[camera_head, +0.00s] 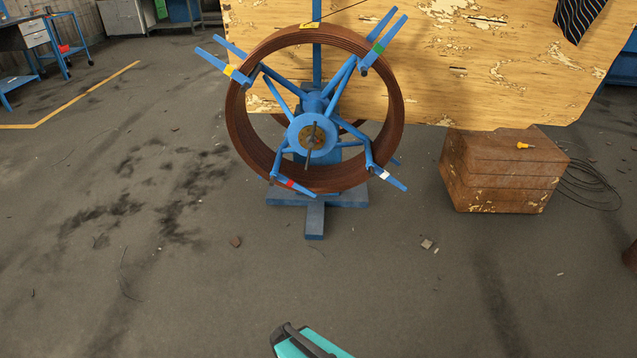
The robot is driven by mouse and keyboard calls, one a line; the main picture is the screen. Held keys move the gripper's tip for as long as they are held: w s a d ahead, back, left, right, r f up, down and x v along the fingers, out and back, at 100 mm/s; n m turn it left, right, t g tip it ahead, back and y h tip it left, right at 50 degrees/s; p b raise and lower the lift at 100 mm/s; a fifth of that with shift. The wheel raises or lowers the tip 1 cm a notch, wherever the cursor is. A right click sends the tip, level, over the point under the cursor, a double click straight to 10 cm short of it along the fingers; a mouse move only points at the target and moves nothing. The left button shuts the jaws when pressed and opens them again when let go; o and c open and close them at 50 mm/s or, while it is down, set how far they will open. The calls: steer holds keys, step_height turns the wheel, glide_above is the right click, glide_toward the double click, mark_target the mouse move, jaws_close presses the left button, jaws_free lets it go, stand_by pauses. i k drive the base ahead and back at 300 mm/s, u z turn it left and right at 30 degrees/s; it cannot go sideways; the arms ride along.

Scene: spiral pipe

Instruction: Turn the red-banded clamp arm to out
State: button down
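The red-banded clamp arm (290,184) is a short blue bar at the lower left of the blue reel stand (314,220). It lies roughly along the lower rim of the brown coil (238,125). The yellow-banded (228,70), green-banded (378,47) and white-banded (385,173) arms point outward from the hub (312,134). A teal and dark grey part, which may be mine, shows at the bottom edge, well short of the stand. No gripper fingers are in view.
A worn wooden panel (470,60) stands behind the reel. A brown box (500,175) with a small orange item on top sits at the right, beside loose black cable (592,185). The floor in front of the stand is mostly clear, with small debris.

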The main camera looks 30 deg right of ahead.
mark_target(281, 178)
steer(key=z, duration=0.15)
steer(key=i, duration=0.75)
steer(key=u, duration=0.5)
steer(key=i, duration=0.6)
steer(key=u, duration=0.3)
